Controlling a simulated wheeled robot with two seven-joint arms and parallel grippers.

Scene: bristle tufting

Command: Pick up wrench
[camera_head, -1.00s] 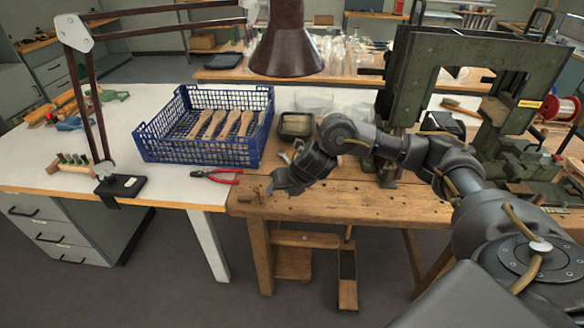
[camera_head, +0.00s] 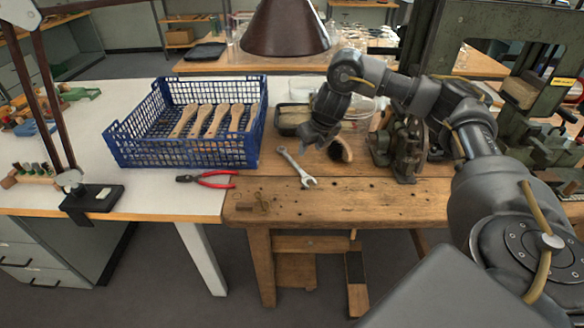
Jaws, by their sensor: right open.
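A silver wrench (camera_head: 297,168) lies flat on the wooden workbench (camera_head: 385,205), with its larger jaw end toward the bench's front edge. My right gripper (camera_head: 312,140) is above the bench just behind and to the right of the wrench, apart from it. It is open and seems empty, though its fingers are dark and small. My left gripper does not show.
Red-handled pliers (camera_head: 213,179) lie left of the wrench. A blue crate (camera_head: 188,155) with wooden brush handles stands on the white table. A brush (camera_head: 341,150) and a dark tray (camera_head: 292,117) are close to my right gripper. A brown lamp shade (camera_head: 285,30) hangs above.

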